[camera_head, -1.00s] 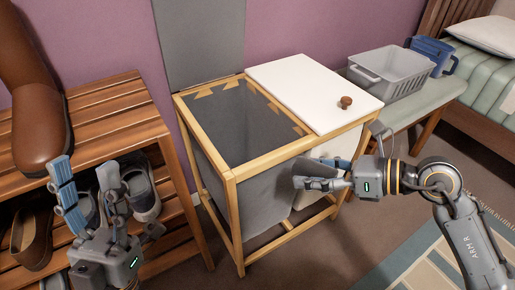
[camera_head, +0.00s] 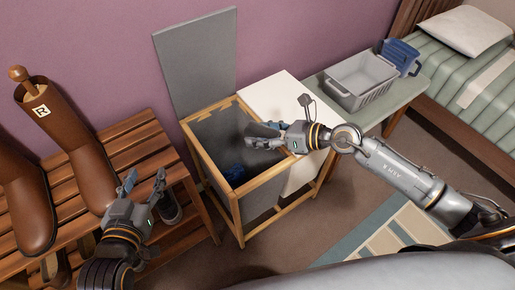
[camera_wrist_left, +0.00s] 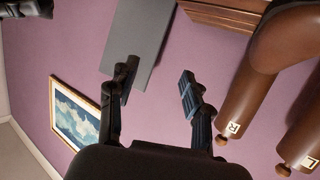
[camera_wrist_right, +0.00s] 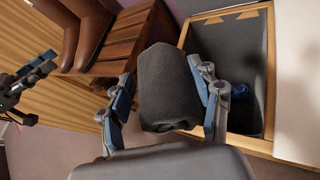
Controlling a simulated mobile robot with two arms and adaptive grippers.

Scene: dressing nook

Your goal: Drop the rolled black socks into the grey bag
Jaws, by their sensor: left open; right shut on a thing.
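The rolled black socks (camera_wrist_right: 168,88) show as a dark, ribbed roll between the fingers of my right gripper (camera_wrist_right: 160,98) in the right wrist view. In the head view my right gripper (camera_head: 264,135) is over the right side of the open compartment, above the rim. The grey bag (camera_head: 208,130) is the fabric liner in the left compartment of a wooden-framed hamper, and its mouth is open. A blue item (camera_head: 236,172) lies inside it. My left gripper (camera_head: 144,186) is open and empty beside the shoe bench.
A grey lid panel (camera_head: 196,55) stands raised behind the bag. A white lid (camera_head: 283,97) covers the right compartment. A slatted bench (camera_head: 140,145) with brown boots (camera_head: 62,125) stands left. A grey basket (camera_head: 361,80) sits on the right bench.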

